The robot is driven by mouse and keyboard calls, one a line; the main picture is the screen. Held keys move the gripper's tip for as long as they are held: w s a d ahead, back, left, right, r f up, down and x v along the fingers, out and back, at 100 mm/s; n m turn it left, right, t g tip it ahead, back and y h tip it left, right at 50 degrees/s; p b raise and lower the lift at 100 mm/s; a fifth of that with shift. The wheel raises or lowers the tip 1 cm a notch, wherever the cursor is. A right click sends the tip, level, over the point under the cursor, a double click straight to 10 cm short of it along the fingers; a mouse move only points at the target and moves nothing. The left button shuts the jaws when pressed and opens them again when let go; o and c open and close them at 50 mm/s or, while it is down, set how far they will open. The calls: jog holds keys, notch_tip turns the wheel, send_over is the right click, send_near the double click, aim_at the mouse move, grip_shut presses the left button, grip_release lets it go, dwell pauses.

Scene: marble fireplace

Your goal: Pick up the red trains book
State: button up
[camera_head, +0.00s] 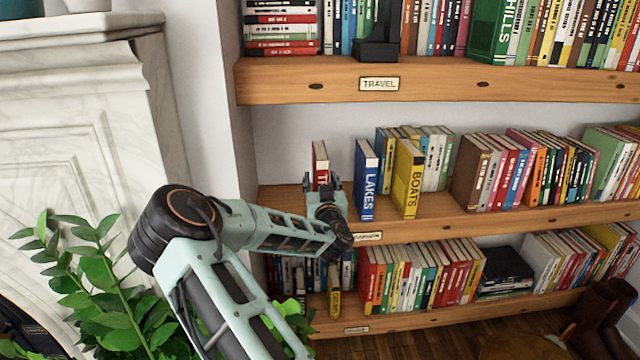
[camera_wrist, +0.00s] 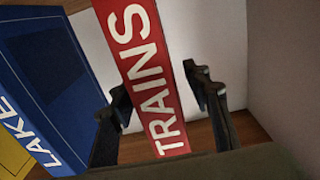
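The red trains book (camera_wrist: 140,62) stands upright on the middle shelf, its spine with white lettering facing my wrist camera. In the head view its upper part (camera_head: 320,158) shows above my gripper (camera_head: 322,184), which hides the rest. In the wrist view my gripper (camera_wrist: 162,92) is open, with one black finger on each side of the spine. The left finger is close to the book's edge. A gap shows between the book and the right finger. I cannot tell whether either finger touches it.
The blue LAKES book (camera_head: 366,178) stands just right of the trains book, with the yellow BOATS book (camera_head: 407,178) beyond it. A white side wall (camera_wrist: 275,70) is close on the right in the wrist view. A shelf (camera_head: 430,82) runs above. A leafy plant (camera_head: 105,280) stands at lower left.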

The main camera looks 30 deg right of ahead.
grip_shut()
jog(key=shift+r, duration=0.15)
dwell(0.4)
